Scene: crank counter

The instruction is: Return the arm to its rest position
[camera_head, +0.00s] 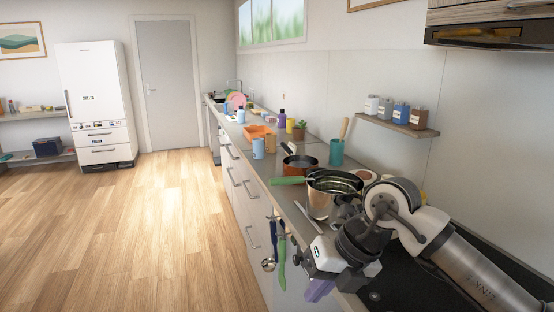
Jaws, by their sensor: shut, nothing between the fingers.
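My arm reaches in from the lower right over the counter (292,205), bent at a white joint. My gripper (318,291) hangs at the counter's front edge, low in the view, with purple parts at its lower end. It is shut and holds nothing. Its fingertips are small and partly hidden by its own body. A steel pot (320,204) with a green handle stands just behind the wrist, partly covered by my arm. I cannot tell whether the arm touches the pot.
A copper pan (301,174) and a teal utensil holder (336,152) stand behind the pot. A ladle (268,264) and a green-handled utensil (282,262) hang on the counter front. A wall shelf (399,125) holds several jars. The wooden floor (150,225) to the left is clear.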

